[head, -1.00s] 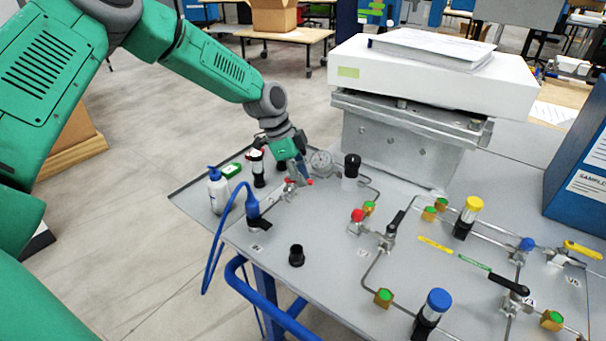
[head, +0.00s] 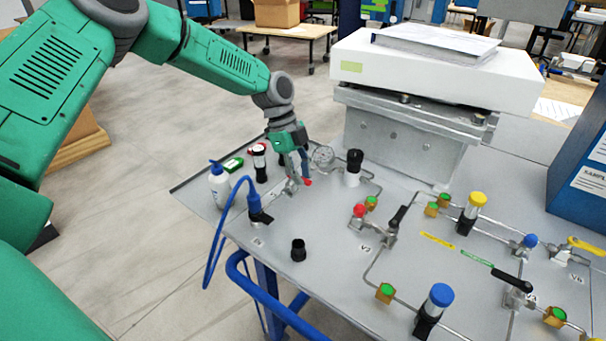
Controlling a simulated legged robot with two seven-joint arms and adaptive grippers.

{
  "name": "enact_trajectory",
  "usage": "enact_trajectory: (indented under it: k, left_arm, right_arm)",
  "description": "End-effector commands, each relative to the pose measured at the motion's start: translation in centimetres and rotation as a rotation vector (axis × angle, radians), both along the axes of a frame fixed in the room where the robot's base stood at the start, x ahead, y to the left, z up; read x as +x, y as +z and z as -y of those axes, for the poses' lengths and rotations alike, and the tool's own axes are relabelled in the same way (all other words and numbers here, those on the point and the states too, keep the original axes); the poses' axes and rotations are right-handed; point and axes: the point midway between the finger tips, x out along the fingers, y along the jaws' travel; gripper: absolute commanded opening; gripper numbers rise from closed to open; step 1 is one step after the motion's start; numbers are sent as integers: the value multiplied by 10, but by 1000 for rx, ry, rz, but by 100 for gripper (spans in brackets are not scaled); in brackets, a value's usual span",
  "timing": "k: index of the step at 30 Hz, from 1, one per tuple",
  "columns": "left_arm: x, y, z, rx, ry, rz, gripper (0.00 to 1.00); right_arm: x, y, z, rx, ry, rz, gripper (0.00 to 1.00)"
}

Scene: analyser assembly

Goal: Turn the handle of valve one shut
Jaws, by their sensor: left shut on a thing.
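My left gripper (head: 294,166) reaches down from the upper left to the back left of the grey panel (head: 330,215). It is shut on the red handle (head: 308,182) of a small metal valve (head: 290,187), which I take to be valve one. Only the handle's red end shows; the fingers hide the rest, and I cannot read a label there. A round gauge (head: 323,156) stands close to the right of the fingers. My right gripper is not in view.
A blue hose on a fitting (head: 254,200), a white squeeze bottle (head: 219,185) and a black-and-white knob (head: 259,160) stand left of the valve. A black-topped knob (head: 353,167) is to the right. A white instrument (head: 430,75) rises behind.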

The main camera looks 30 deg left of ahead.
Motion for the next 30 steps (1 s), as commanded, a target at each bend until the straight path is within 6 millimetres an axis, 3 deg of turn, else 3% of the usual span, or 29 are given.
enact_trajectory:
  k: [7,9,10,21,30]
  left_arm:
    - [3,3,-2,3,3,11,0]
    - [3,3,-2,3,4,10,32]
    - [3,3,-2,3,4,10,34]
    - [2,5,-2,2,3,5,34]
    - [5,55,-24,1,4,8,34]
  right_arm:
    - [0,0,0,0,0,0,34]
    - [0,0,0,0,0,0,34]
    - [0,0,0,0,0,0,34]
    - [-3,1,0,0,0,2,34]
    - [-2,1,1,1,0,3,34]
